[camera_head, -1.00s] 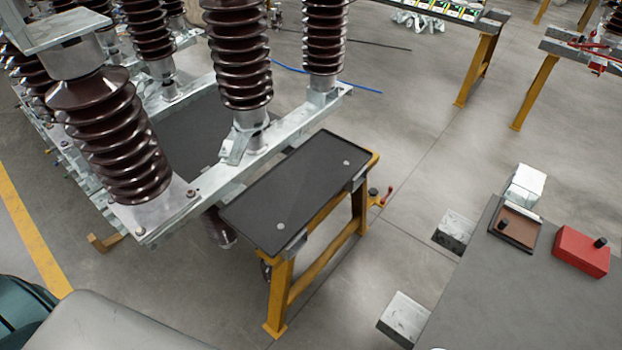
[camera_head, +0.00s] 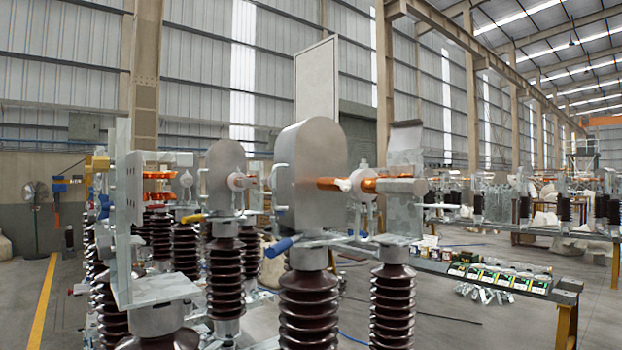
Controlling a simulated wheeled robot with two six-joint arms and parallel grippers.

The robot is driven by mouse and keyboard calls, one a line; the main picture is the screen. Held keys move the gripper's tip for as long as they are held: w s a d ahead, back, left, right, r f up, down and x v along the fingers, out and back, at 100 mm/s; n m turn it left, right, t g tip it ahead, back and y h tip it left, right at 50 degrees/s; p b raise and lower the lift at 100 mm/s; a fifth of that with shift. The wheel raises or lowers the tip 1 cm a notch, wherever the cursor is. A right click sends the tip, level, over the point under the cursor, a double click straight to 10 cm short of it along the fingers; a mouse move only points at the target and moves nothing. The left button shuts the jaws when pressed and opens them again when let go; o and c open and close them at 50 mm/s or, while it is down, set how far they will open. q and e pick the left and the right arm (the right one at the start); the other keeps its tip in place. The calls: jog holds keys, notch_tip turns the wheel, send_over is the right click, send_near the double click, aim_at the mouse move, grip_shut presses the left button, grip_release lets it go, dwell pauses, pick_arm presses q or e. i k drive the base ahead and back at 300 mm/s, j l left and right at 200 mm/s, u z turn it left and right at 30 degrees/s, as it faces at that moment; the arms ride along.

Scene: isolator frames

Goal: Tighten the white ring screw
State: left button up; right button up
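No gripper shows in the head view. Several isolator frames stand ahead, with brown ribbed insulators (camera_head: 311,305) carrying metal housings and copper contacts. A white round part (camera_head: 363,184) sits beside the copper contact bar (camera_head: 393,185) on the nearest frame, right of a large rounded grey metal plate (camera_head: 311,178). A similar white part (camera_head: 240,181) shows at the second plate (camera_head: 225,177) further left. I cannot tell which of these is the ring screw, or how tight it is.
A blue-ended handle (camera_head: 281,247) sticks out at the front of the nearest frame. A table with small boxes (camera_head: 492,277) stands at the right. Open grey floor lies below it. A fan (camera_head: 35,195) stands far left.

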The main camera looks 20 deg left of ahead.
aim_at(345, 185)
jog(key=u, duration=0.25)
jog(key=j+z, duration=0.1)
jog(key=z, duration=0.25)
jog(key=j+z, duration=0.1)
jog(key=z, duration=0.25)
jog(key=j+z, duration=0.1)
jog(key=z, duration=0.3)
jog(key=k+j, duration=0.15)
jog(key=k+j+u, duration=0.15)
jog(key=u, duration=0.6)
